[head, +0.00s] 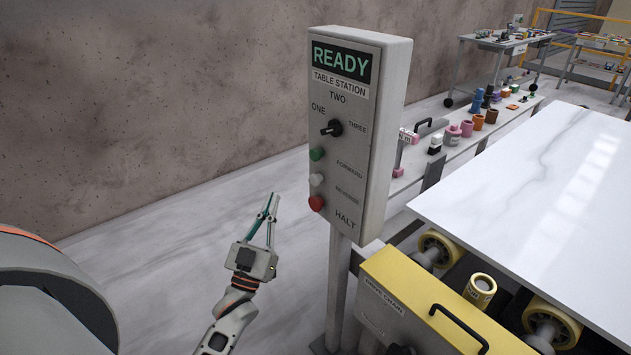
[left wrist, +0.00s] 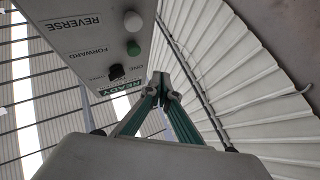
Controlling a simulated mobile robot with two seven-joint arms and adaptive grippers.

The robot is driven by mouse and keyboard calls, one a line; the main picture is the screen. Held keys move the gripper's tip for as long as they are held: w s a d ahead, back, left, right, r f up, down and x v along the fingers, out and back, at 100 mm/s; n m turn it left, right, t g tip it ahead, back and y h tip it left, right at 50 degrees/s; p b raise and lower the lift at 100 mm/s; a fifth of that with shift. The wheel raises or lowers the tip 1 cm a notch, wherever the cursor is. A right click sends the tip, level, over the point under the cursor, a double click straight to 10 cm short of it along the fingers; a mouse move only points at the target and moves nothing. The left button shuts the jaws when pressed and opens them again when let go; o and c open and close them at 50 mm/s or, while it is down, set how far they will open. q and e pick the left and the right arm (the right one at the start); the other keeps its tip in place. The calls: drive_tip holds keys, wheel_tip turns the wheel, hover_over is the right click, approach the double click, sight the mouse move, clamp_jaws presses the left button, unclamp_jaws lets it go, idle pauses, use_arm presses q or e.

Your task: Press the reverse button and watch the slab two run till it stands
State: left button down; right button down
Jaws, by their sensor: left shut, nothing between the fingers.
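A grey control box (head: 375,150) stands on a post, its display reading READY above the words TABLE STATION. On its face are a black selector knob (head: 332,128), a green forward button (head: 317,154), a white reverse button (head: 316,180) and a red halt button (head: 315,203). My left gripper (head: 272,203) is shut and empty, left of the box's lower buttons and apart from them in the picture. In the left wrist view the white button (left wrist: 133,20) shows beyond the fingertips (left wrist: 160,82). A white veined slab (head: 530,185) lies on rollers at the right. My right gripper is out of view.
A yellow drive-chain cover (head: 430,310) with a black handle and a yellow cylinder (head: 480,290) are beside the rollers (head: 437,248). A low bench (head: 410,165) with several coloured parts runs behind the box. The floor left of the post is clear.

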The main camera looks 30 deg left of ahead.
sight(316, 179)
use_arm(q)
drive_tip(key=w+d+b, duration=0.2)
drive_tip(key=w+d, duration=0.1)
drive_tip(key=w, duration=0.5)
drive_tip(key=shift+d+b, duration=0.2)
drive_tip(key=shift+b, duration=0.15)
drive_tip(key=shift+w, duration=0.1)
idle(1.2)
drive_tip(key=shift+w+d, duration=0.15)
drive_tip(key=shift+w, duration=0.25)
